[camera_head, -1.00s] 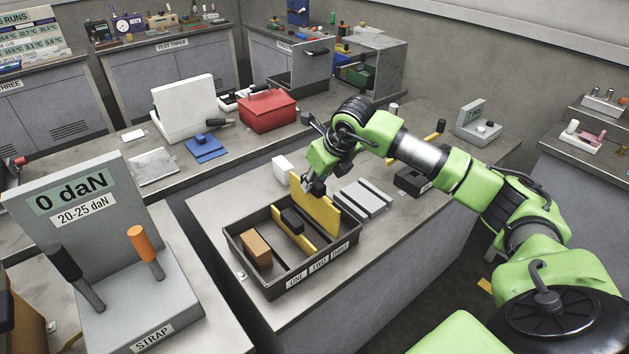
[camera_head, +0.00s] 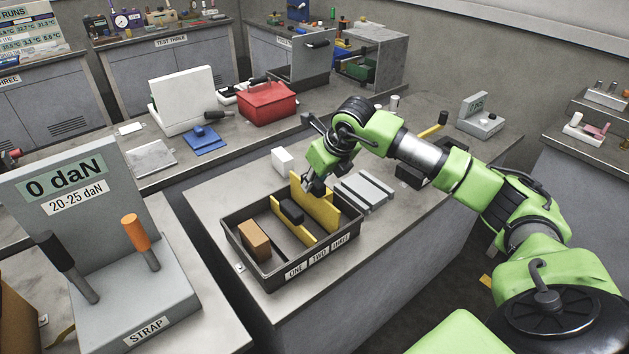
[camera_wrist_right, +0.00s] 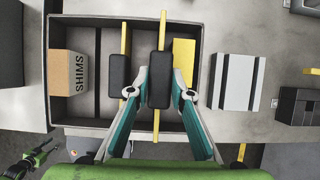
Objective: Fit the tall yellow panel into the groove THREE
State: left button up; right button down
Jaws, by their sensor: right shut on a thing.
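The tall yellow panel (camera_head: 322,212) stands upright over the right part of the black tray (camera_head: 258,282), above the side labelled THREE. My right gripper (camera_head: 317,186) is shut on its black handle, which shows between the fingers in the right wrist view (camera_wrist_right: 160,80). The panel hides groove THREE, so I cannot tell whether its lower edge is in it. A shorter yellow panel (camera_head: 306,235) with a black handle stands in the middle of the tray, by label TWO. My left arm's dark end (camera_wrist_right: 28,162) shows small at the lower left of the wrist view.
A brown block (camera_head: 254,238) sits in the tray's left part. A yellow block (camera_wrist_right: 184,55) lies right of the held panel. A grey grooved block (camera_head: 364,193) stands right of the tray, a white block (camera_head: 282,160) behind it. The bench front is clear.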

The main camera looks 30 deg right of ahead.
dwell(0.8)
jog(key=shift+f+b, duration=1.3)
jog(key=shift+b, duration=0.05)
dwell(1.0)
jog(key=c, duration=1.7)
grip_release()
jog(key=v, duration=1.2)
jog(key=shift+s+f, duration=0.1)
